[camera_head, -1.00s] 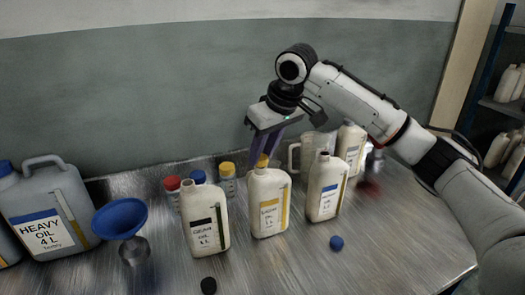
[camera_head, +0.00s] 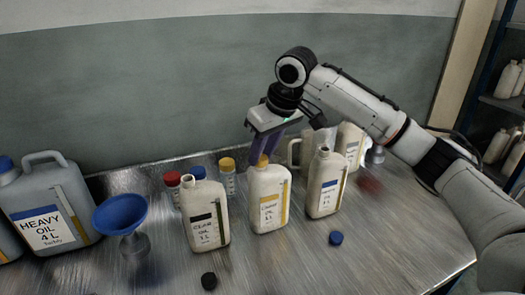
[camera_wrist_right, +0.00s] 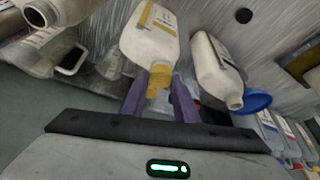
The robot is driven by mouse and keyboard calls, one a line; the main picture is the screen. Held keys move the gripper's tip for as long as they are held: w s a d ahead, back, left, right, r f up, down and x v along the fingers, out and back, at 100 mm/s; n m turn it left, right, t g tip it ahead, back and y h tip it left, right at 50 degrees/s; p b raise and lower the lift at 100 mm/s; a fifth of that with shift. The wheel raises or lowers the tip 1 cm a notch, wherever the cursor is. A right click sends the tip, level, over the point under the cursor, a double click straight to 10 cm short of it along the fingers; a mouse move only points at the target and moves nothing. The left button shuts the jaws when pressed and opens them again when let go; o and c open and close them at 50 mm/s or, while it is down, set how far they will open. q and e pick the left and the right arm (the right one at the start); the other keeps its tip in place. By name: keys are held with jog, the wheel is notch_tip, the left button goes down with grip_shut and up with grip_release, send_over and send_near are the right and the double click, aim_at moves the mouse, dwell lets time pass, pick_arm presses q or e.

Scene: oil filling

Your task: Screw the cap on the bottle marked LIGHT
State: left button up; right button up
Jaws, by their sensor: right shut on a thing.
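The bottle with the yellow label (camera_head: 269,184) stands upright on the table between two similar bottles. Its print is too blurred to read surely; it looks like LIGHT. My right gripper (camera_head: 264,153) points down over its neck, with purple fingers shut on a yellow cap (camera_head: 262,160). The cap is at the bottle's mouth; I cannot tell how far it is threaded. In the right wrist view the yellow cap (camera_wrist_right: 158,79) sits between the fingertips, in line with the neck of the bottle (camera_wrist_right: 150,42). My left gripper is not in view.
An open bottle with a black label (camera_head: 205,218) stands left, another with a blue label (camera_head: 325,187) right. A black cap (camera_head: 209,281) and a blue cap (camera_head: 336,238) lie in front. A blue funnel (camera_head: 120,213) and a HEAVY OIL canister (camera_head: 82,198) stand left. The front right is clear.

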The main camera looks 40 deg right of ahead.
jog(key=shift+f, duration=0.2)
jog(key=o, duration=1.1)
jog(key=v, duration=1)
jog(key=shift+s, duration=0.1)
jog(key=shift+s, duration=0.1)
